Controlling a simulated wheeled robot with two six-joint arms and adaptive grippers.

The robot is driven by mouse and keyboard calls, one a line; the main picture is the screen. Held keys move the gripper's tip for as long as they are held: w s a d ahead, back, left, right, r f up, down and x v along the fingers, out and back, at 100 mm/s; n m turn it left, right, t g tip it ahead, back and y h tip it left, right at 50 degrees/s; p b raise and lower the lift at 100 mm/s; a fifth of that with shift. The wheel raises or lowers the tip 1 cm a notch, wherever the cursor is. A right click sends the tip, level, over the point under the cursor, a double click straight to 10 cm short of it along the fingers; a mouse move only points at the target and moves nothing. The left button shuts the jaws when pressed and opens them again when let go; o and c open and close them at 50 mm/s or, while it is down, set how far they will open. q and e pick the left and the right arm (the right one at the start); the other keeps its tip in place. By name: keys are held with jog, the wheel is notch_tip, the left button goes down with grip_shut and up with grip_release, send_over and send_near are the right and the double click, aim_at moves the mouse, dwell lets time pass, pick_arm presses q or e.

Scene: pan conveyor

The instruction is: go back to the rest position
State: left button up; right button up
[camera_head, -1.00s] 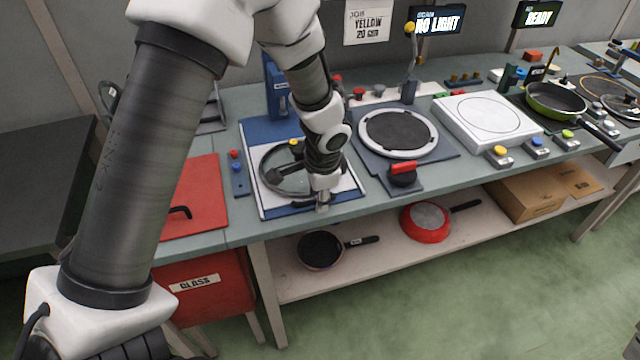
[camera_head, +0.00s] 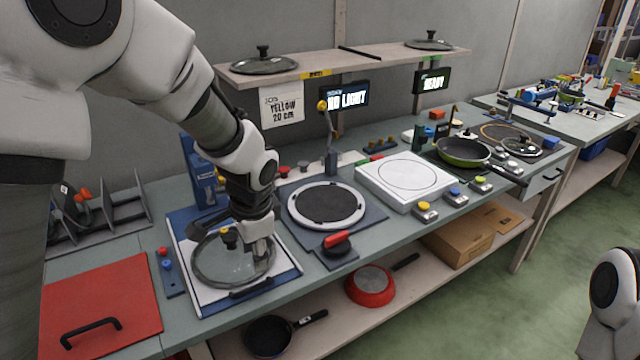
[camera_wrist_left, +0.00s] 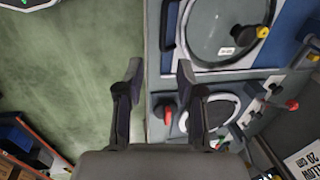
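My left arm comes in from the left in the head view, and its wrist covers part of the glass lid (camera_head: 212,262) on the blue-and-white station (camera_head: 292,268). In the left wrist view my left gripper (camera_wrist_left: 157,72) has its two dark fingers apart with nothing between them. Behind the fingers show the counter's front edge and the green floor. The glass lid (camera_wrist_left: 228,28) lies apart from them, at the top. In the head view the left fingertips are hard to make out. My right gripper is not in view.
A round dark plate (camera_head: 326,203) with a red-handled knob, a white scale (camera_head: 405,180) and a green pan (camera_head: 463,151) stand along the counter. A wall shelf (camera_head: 345,62) holds two lids. A red pan (camera_head: 370,286) lies on the lower shelf. Green floor in front is open.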

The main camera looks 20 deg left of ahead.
pick_arm(q)
jog(key=s+d+f+n+g+h, duration=0.25)
jog(key=s+f+n+g, duration=0.3)
jog(key=s+f, duration=2.5)
jog(key=w+f+n+t, duration=0.1)
jog(key=w+n+t, duration=0.2)
jog(key=w, duration=0.4)
jog(key=shift+f+t+y, duration=0.35)
jog(key=shift+t+y, duration=0.1)
jog(key=shift+t, duration=0.2)
jog(key=shift+a, duration=0.1)
